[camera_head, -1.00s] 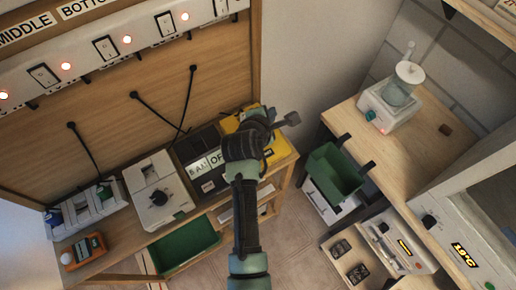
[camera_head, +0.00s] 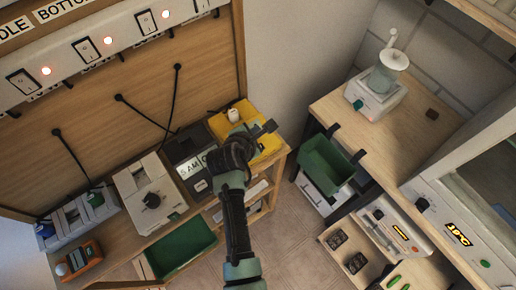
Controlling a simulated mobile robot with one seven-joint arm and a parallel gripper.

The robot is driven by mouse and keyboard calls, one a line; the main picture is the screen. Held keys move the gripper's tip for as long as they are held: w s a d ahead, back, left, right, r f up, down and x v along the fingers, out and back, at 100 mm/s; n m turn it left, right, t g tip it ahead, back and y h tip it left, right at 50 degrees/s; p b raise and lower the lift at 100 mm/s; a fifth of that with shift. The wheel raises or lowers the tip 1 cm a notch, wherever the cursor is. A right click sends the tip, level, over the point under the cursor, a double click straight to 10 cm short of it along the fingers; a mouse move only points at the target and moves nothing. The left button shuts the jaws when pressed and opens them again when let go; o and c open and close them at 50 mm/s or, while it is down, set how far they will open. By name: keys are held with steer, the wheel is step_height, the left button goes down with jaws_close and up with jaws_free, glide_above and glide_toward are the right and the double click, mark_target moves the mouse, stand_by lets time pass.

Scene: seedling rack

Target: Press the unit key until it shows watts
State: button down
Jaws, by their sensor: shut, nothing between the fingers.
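My gripper (camera_head: 268,127) is shut and empty, in the middle of the view. It appears above or in front of a yellow unit (camera_head: 262,144) with a white knob on the bench; I see no contact, but the arm hides part of the unit. A dark unit (camera_head: 195,178) with light label or display panels stands just left of my arm, partly covered by it. An orange handheld meter (camera_head: 85,256) with a dark display lies at the bench's left end, far from my gripper. Its text is too small to read. I cannot make out a unit key or a watts reading.
A white dial box (camera_head: 150,190) stands on the bench above a green tray (camera_head: 180,247). Lit switches line a white strip (camera_head: 125,38) above, with hanging black cords. A green bin (camera_head: 325,165) and a wooden counter (camera_head: 385,140) are at right. Floor (camera_head: 285,235) shows between.

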step_height(320, 180, down, 7)
steer(key=b, duration=0.6)
steer(key=shift+r, duration=0.15)
steer(key=shift+f, duration=0.35)
stand_by(1.2)
steer(key=shift+f, duration=0.4)
steer(key=shift+f+b, duration=0.35)
steer(key=shift+b, duration=0.05)
stand_by(0.7)
steer(key=shift+r+p, duration=0.75)
steer(key=shift+p, duration=0.15)
steer(key=shift+r, duration=0.1)
